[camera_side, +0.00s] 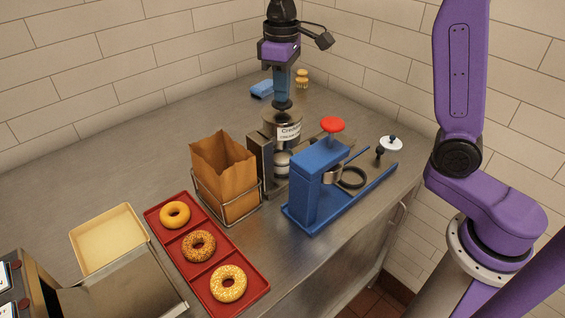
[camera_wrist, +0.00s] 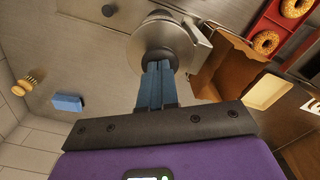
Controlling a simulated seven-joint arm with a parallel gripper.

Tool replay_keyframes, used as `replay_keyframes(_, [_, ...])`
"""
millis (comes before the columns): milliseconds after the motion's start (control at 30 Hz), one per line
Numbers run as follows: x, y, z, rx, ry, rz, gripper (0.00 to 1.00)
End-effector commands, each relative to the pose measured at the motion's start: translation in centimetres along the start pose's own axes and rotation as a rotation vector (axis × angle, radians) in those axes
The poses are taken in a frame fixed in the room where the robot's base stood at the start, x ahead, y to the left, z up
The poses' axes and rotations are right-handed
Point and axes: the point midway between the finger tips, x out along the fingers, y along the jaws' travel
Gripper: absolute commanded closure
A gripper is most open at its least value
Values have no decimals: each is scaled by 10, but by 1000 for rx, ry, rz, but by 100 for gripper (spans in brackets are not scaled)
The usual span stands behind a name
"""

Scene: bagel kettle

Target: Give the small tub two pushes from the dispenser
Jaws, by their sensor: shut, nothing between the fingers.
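The dispenser (camera_side: 290,133) is a metal canister with a white label and a dark round top, set on a grey stand behind the blue press. It also shows from above in the wrist view (camera_wrist: 190,45). My gripper (camera_side: 282,102) is shut and empty, with its blue fingers pointing down at the dispenser's dark top. In the wrist view my fingertips (camera_wrist: 157,62) overlap that top; I cannot tell whether they press on it or just touch. A small pale round tub (camera_side: 283,163) sits low under the dispenser, partly hidden by the blue press.
A blue press (camera_side: 318,185) with a red knob stands in front of the dispenser. A brown paper bag (camera_side: 224,175) in a wire holder is to its left. A red tray (camera_side: 190,228) holds three bagels. A blue sponge (camera_side: 262,89) and a brush (camera_side: 302,78) lie behind.

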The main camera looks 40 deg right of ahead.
Motion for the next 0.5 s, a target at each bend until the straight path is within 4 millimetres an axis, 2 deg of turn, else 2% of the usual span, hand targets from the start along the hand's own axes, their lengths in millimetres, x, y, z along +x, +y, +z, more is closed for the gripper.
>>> replay_keyframes(167, [-2,0,0,0,-4,-1,100])
replay_keyframes(500, [-22,0,0,0,-2,-1,100])
